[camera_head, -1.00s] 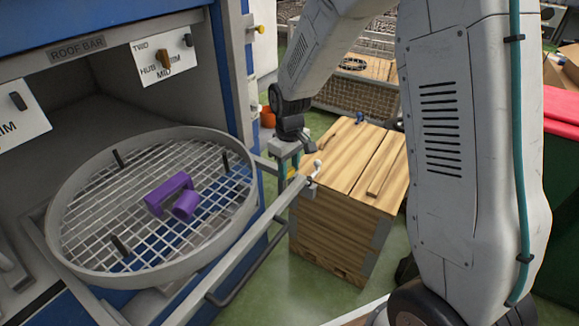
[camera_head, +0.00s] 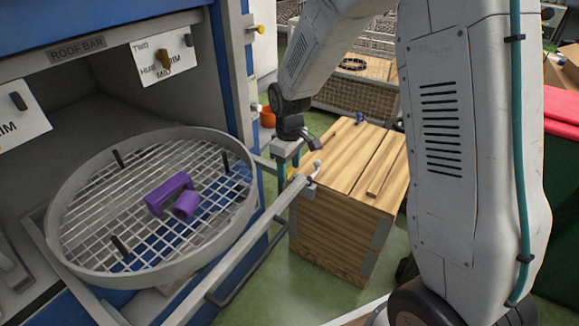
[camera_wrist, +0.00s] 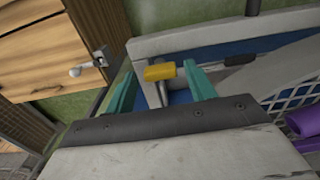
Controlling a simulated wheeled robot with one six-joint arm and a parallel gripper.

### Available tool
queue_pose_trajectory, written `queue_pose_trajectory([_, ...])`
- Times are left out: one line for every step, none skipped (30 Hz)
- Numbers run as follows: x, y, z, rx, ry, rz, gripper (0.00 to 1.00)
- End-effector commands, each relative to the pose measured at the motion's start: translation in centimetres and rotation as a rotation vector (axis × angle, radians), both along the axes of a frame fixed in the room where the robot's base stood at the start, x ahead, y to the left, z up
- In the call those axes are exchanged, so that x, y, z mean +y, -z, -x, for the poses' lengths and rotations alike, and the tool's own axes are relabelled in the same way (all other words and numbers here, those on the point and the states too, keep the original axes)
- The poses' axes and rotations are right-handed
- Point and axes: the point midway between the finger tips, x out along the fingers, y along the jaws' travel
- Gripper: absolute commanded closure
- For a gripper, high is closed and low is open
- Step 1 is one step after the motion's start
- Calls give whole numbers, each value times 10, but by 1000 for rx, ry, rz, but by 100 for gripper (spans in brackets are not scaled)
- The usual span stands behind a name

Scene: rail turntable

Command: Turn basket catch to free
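The round mesh basket (camera_head: 75,262) rests on pulled-out rails in front of the blue cabinet. A purple bracket-shaped piece (camera_head: 170,192) lies on its mesh; its edge also shows at the right of the wrist view (camera_wrist: 304,118). A yellow catch handle (camera_wrist: 160,72) sits on the grey frame corner in the wrist view. My gripper (camera_wrist: 160,88) is open, its teal fingers apart on either side of the yellow handle; I cannot tell whether they touch it. In the head view my gripper (camera_head: 287,163) points down at the frame's right corner, and the catch is mostly hidden there.
A white ball knob (camera_head: 317,163) stands at the rail end, close right of my gripper. A wooden crate (camera_head: 335,235) stands right of the rail. Cards with small levers (camera_head: 163,57) hang above the basket. Green floor shows between cabinet and crate.

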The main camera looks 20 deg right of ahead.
Motion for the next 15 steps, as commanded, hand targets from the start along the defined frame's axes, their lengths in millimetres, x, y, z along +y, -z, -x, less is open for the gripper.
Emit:
queue_pose_trajectory([0, 0, 0, 0, 0, 0, 42])
queue_pose_trajectory([0, 0, 0, 0, 1, 0, 42])
queue_pose_trajectory([0, 0, 0, 1, 1, 0, 42])
queue_pose_trajectory([0, 0, 0, 1, 1, 0, 42])
queue_pose_trajectory([0, 0, 0, 1, 1, 0, 42])
queue_pose_trajectory([0, 1, 0, 1, 1, 0, 42])
queue_pose_trajectory([0, 1, 0, 1, 1, 0, 42])
queue_pose_trajectory([0, 0, 0, 1, 1, 0, 42])
queue_pose_trajectory([0, -1, 0, 1, 1, 0, 42])
queue_pose_trajectory([0, -3, 0, 1, 1, -1, 42])
queue_pose_trajectory([0, -6, 0, 0, 1, 0, 42])
queue_pose_trajectory([0, -11, 0, -1, 1, -1, 42])
queue_pose_trajectory([0, -15, 0, -2, 1, 0, 42])
queue_pose_trajectory([0, -20, 0, -2, 1, 0, 42])
queue_pose_trajectory([0, -27, 0, -3, 1, -1, 42])
